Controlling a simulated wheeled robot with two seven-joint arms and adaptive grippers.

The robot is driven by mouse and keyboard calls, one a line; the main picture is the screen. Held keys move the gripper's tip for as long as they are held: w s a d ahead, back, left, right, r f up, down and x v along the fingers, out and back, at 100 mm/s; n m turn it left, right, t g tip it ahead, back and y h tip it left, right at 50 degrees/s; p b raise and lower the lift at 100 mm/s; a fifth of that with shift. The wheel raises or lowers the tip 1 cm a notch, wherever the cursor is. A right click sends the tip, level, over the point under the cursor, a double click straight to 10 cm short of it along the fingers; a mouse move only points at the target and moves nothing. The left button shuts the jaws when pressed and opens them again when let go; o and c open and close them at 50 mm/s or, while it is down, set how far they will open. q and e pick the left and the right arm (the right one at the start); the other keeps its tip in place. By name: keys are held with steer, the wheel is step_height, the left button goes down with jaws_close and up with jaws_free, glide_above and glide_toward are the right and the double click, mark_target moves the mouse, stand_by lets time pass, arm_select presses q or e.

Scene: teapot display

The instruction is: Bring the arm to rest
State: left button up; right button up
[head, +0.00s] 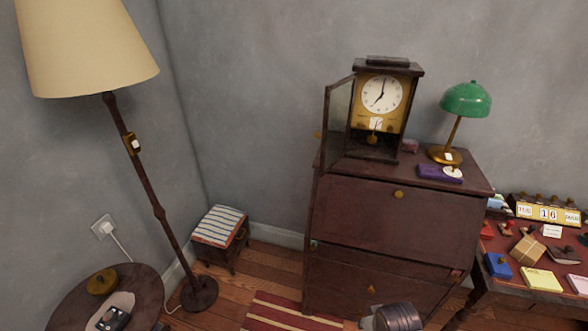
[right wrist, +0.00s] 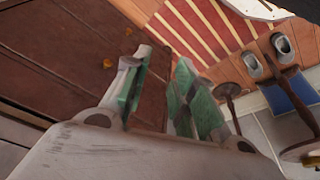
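My right gripper (right wrist: 163,72) shows in the right wrist view. Its two green-padded fingers stand apart with nothing between them. Beyond the fingers is a dark wooden surface with small yellow-orange knobs. In the head view only a grey rounded part, probably of my right arm, shows at the bottom edge in front of the dark cabinet (head: 400,215); the fingers are not visible there. My left gripper is in neither view. No teapot can be made out.
A clock (head: 382,95) with its glass door swung open and a green lamp (head: 466,99) stand on the cabinet. A desk with small items is at right. A floor lamp (head: 150,185), round table and stool (head: 218,228) are at left. A striped rug (head: 275,312) lies on the floor.

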steer(key=s+d+f+g, duration=0.1)
steer(key=s+f, duration=0.2)
steer(key=f, duration=1.1)
steer(key=s+d+f, duration=0.1)
steer(key=s+f, duration=0.3)
steer(key=f, duration=0.9)
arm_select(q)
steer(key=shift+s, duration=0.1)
arm_select(e)
steer(key=s+d+f, duration=0.2)
steer(key=s+f, duration=0.5)
steer(key=s, duration=0.2)
steer(key=s+d+f+g, duration=0.1)
steer(key=s+d+f, duration=0.2)
steer(key=s+f, duration=0.5)
steer(key=shift+s+d+n, duration=0.15)
steer(key=shift+s+n, duration=0.15)
steer(key=shift+s, duration=0.45)
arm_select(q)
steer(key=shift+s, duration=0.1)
